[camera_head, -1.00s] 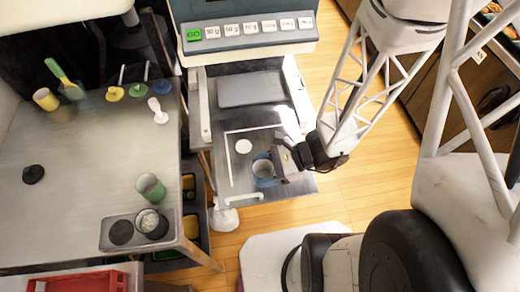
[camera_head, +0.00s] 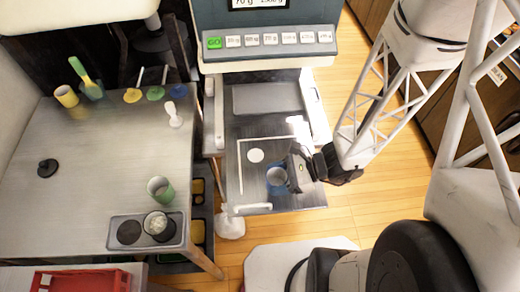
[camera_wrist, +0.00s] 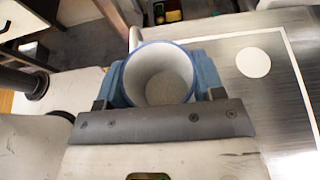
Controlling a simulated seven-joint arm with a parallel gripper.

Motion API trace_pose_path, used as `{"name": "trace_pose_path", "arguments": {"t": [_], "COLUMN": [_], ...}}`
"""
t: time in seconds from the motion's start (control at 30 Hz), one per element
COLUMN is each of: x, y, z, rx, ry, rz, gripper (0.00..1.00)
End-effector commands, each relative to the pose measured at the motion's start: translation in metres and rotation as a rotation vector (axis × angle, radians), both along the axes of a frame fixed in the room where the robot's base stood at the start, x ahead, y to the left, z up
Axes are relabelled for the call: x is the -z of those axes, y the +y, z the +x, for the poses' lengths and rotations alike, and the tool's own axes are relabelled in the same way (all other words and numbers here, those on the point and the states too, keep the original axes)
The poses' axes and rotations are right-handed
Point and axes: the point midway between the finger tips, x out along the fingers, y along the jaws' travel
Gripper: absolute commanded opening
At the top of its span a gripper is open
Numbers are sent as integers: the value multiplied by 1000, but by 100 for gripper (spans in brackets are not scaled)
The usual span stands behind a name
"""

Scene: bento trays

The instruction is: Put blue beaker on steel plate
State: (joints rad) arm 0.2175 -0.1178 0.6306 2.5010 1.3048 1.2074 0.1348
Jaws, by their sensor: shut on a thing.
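The blue beaker (camera_head: 277,180) is held at its side by my gripper (camera_head: 288,172), over the front part of the steel plate (camera_head: 253,187). In the wrist view the beaker (camera_wrist: 160,72) has a blue rim, a pale inside and grey at the bottom. My gripper (camera_wrist: 160,85) is shut on it, with a blue jaw at each side. The plate (camera_wrist: 268,100) lies beyond the beaker to the right there, with white lines and a white disc. The beaker's base is hidden, so I cannot tell whether it touches the plate.
A machine (camera_head: 265,45) with a green GO button and several white buttons stands behind the plate. The table (camera_head: 95,170) at left holds a green cup (camera_head: 160,190), a dark two-place tray (camera_head: 120,245) and several coloured utensils. A red crate (camera_head: 80,280) is at front left.

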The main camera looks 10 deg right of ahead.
Motion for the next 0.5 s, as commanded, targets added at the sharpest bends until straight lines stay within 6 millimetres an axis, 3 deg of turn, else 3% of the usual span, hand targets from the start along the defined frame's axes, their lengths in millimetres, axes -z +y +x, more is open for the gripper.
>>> {"name": "trace_pose_path", "arguments": {"t": [0.5], "x": [8], "y": [27], "z": [81], "rx": [-3], "ry": [-2], "rz": [0], "gripper": [39]}}
